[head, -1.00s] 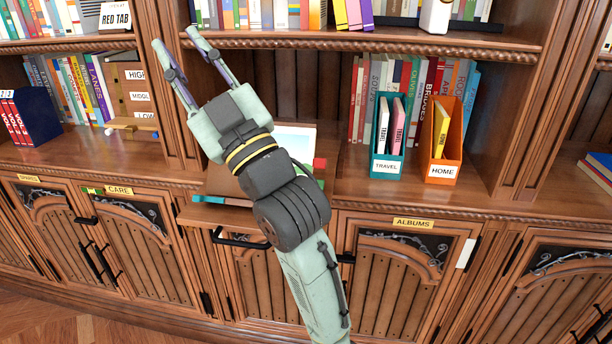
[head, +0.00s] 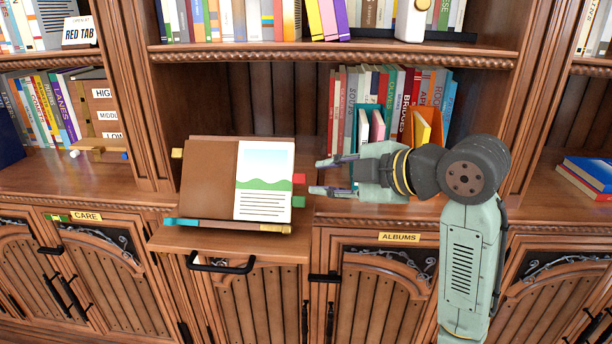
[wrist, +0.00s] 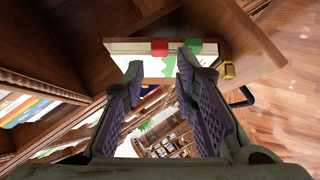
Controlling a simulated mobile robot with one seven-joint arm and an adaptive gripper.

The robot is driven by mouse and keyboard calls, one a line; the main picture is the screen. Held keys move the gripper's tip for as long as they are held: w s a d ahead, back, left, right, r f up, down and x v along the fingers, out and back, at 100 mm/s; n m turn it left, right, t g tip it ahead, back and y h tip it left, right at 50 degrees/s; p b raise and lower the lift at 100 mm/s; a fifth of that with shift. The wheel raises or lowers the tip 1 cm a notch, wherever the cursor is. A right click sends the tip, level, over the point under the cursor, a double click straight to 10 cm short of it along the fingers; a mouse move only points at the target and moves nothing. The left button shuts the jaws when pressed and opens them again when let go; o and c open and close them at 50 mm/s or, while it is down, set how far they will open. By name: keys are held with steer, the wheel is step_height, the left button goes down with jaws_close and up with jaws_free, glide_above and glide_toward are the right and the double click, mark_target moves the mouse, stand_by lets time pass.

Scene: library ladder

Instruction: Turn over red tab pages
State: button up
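An open book (head: 265,178) rests tilted on a stand on a pull-out shelf (head: 215,245). Its left side is brown; its right page has a green landscape picture and text lines. A red tab (head: 298,178) sticks out from the right page edge, with a green tab (head: 298,201) below it. My gripper (head: 316,176) is open and empty just right of the tabs, pointing left. In the wrist view the book edge (wrist: 130,47), the red tab (wrist: 159,47) and the green tab (wrist: 194,47) lie just beyond the spread fingertips (wrist: 160,74).
A "RED TAB" card (head: 80,31) stands on the upper left shelf. Upright books and magazine holders stand behind my gripper, partly hidden by my arm. A brass-coloured clip (head: 275,228) is at the stand's lower right edge. A black handle (head: 221,264) hangs below the pull-out shelf.

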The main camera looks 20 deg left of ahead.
mark_target(302, 179)
steer(key=x, duration=0.6)
steer(key=shift+p, duration=0.4)
steer(key=shift+c, duration=0.2)
jaws_close()
